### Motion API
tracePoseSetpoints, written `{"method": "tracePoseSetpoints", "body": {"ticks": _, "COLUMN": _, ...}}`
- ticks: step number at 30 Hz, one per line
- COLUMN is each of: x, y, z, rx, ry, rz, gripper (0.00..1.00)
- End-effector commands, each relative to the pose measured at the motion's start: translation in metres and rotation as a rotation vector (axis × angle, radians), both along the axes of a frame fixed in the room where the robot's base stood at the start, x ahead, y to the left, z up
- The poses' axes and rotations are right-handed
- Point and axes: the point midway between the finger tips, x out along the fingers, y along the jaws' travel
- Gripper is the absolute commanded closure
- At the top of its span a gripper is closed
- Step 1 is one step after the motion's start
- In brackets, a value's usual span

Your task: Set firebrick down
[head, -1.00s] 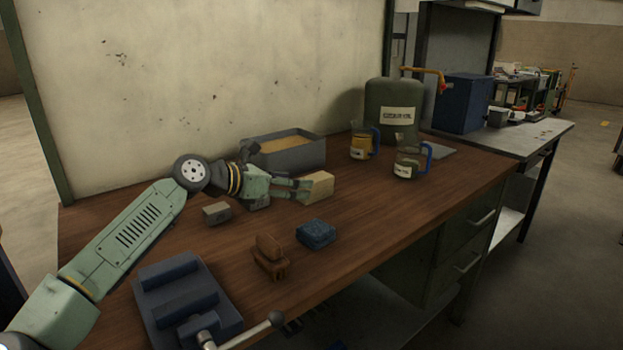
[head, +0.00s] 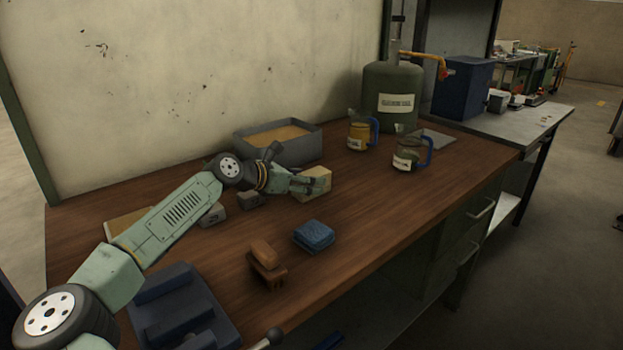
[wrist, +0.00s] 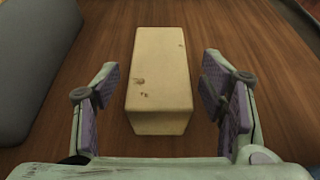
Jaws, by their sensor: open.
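The firebrick (head: 318,179) is a pale cream block resting on the wooden bench top. In the wrist view the firebrick (wrist: 160,75) lies lengthwise between the two fingers, with a visible gap on each side. My gripper (head: 303,184) is open at the near left end of the brick. In the wrist view my gripper (wrist: 160,95) shows purple finger pads that do not touch the brick. Part of the brick is hidden behind the fingers in the head view.
A grey tray of sand-coloured material (head: 240,145) stands behind my gripper. Two jugs (head: 357,137) (head: 405,160) and a green canister (head: 385,90) stand to the right. A blue cloth (head: 314,236), brush (head: 265,259) and vise (head: 180,300) are nearer. The right front bench is clear.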

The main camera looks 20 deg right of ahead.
Motion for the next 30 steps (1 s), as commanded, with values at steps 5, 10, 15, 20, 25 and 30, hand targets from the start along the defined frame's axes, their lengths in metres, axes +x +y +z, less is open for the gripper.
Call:
{"method": "tracePoseSetpoints", "body": {"ticks": 5, "x": 0.007, "y": -0.019, "z": -0.006, "rx": 0.000, "ry": 0.001, "rz": -0.001, "gripper": 0.35}}
{"method": "tracePoseSetpoints", "body": {"ticks": 10, "x": 0.008, "y": -0.020, "z": -0.009, "rx": 0.000, "ry": 0.000, "rz": 0.001, "gripper": 0.35}}
{"method": "tracePoseSetpoints", "body": {"ticks": 15, "x": 0.007, "y": -0.020, "z": -0.009, "rx": 0.000, "ry": 0.000, "rz": 0.000, "gripper": 0.40}}
{"method": "tracePoseSetpoints", "body": {"ticks": 20, "x": 0.007, "y": -0.020, "z": -0.008, "rx": -0.001, "ry": 0.000, "rz": 0.000, "gripper": 0.50}}
{"method": "tracePoseSetpoints", "body": {"ticks": 25, "x": 0.007, "y": -0.020, "z": -0.008, "rx": -0.001, "ry": 0.000, "rz": 0.000, "gripper": 0.62}}
{"method": "tracePoseSetpoints", "body": {"ticks": 30, "x": 0.007, "y": -0.020, "z": -0.008, "rx": -0.001, "ry": 0.000, "rz": 0.000, "gripper": 0.73}}
